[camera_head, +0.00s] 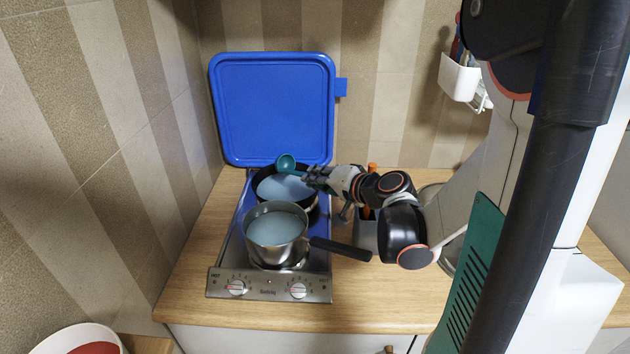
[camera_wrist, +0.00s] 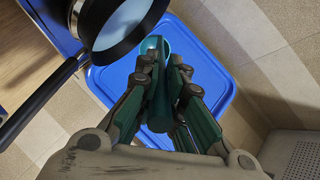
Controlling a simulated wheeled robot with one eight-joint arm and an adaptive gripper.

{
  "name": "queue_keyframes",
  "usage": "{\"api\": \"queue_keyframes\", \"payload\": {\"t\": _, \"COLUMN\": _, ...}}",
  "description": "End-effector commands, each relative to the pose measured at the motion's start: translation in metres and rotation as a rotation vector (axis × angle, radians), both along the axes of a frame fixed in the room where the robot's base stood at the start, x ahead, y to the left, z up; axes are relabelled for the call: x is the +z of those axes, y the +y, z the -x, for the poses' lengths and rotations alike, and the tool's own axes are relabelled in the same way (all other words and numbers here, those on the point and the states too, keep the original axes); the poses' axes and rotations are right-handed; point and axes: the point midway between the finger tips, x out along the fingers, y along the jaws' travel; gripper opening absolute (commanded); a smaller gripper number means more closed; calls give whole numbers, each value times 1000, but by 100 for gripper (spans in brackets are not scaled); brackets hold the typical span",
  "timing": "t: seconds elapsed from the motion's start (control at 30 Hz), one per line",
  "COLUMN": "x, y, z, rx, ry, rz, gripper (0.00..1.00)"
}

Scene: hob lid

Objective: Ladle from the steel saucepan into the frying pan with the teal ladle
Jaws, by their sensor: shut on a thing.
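The steel saucepan (camera_head: 276,232) stands on the front of the hob, filled with pale blue liquid, its dark handle pointing right. The black frying pan (camera_head: 284,190) sits behind it and also holds pale blue liquid; it shows in the wrist view (camera_wrist: 122,28) at the top. My gripper (camera_head: 314,179) is shut on the handle of the teal ladle (camera_wrist: 158,100), at the right of the frying pan. The ladle's bowl (camera_head: 286,162) is over the frying pan's far side, above the rim. What the bowl holds cannot be made out.
The blue hob lid (camera_head: 272,105) stands raised behind the pans. The hob's front panel (camera_head: 268,285) has two knobs. A white holder (camera_head: 459,78) hangs on the back wall at right. A tiled wall borders the left. Bare wooden worktop (camera_head: 190,290) lies left of the hob.

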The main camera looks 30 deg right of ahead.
Motion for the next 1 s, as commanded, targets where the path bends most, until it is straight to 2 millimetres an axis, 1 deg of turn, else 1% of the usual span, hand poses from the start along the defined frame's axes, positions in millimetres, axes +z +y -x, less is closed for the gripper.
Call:
{"api": "queue_keyframes", "payload": {"t": 0.03, "x": -5, "y": 0, "z": 1, "rx": -1, "ry": -11, "rz": -2, "gripper": 0}}
{"api": "queue_keyframes", "payload": {"t": 0.5, "x": -19, "y": -1, "z": 6, "rx": 0, "ry": -100, "rz": -14, "gripper": 0}}
{"api": "queue_keyframes", "payload": {"t": 1.0, "x": -21, "y": -1, "z": 7, "rx": -1, "ry": -129, "rz": -18, "gripper": 0}}
